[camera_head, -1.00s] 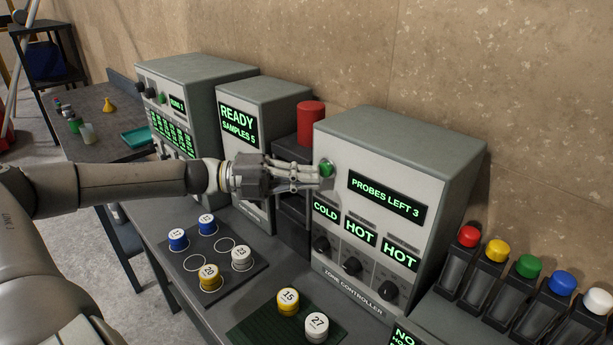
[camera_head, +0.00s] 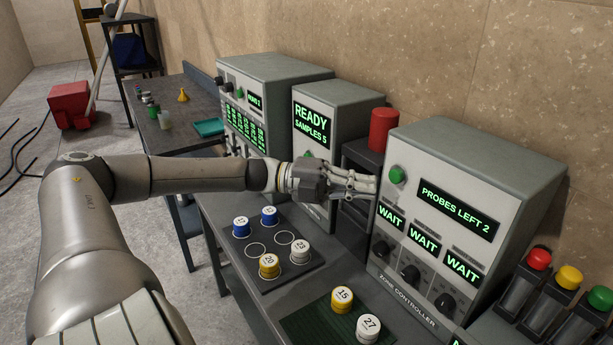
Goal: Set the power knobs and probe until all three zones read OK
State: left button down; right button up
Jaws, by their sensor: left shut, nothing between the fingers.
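The grey zone controller (camera_head: 470,176) stands at the right in the head view. Its upper display (camera_head: 456,208) reads PROBES LEFT 2. Its three zone displays, left (camera_head: 390,216), middle (camera_head: 424,239) and right (camera_head: 462,266), all read WAIT. Three black power knobs, left (camera_head: 381,249), middle (camera_head: 410,274) and right (camera_head: 445,302), sit below them. A green button (camera_head: 396,174) is at the controller's upper left. My left gripper (camera_head: 374,186) is shut and empty, a little left of the green button and apart from it. My right gripper is out of view.
A box reading READY SAMPLES 5 (camera_head: 345,93) and a red cylinder (camera_head: 383,129) stand behind my gripper. Numbered pucks sit on a dark tray (camera_head: 258,266) and a green mat (camera_head: 312,333) in front. Colour-capped holders (camera_head: 537,262) stand at the right.

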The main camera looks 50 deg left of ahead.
pick_arm(q)
jog(key=v, duration=0.9)
jog(key=shift+w+a, duration=0.25)
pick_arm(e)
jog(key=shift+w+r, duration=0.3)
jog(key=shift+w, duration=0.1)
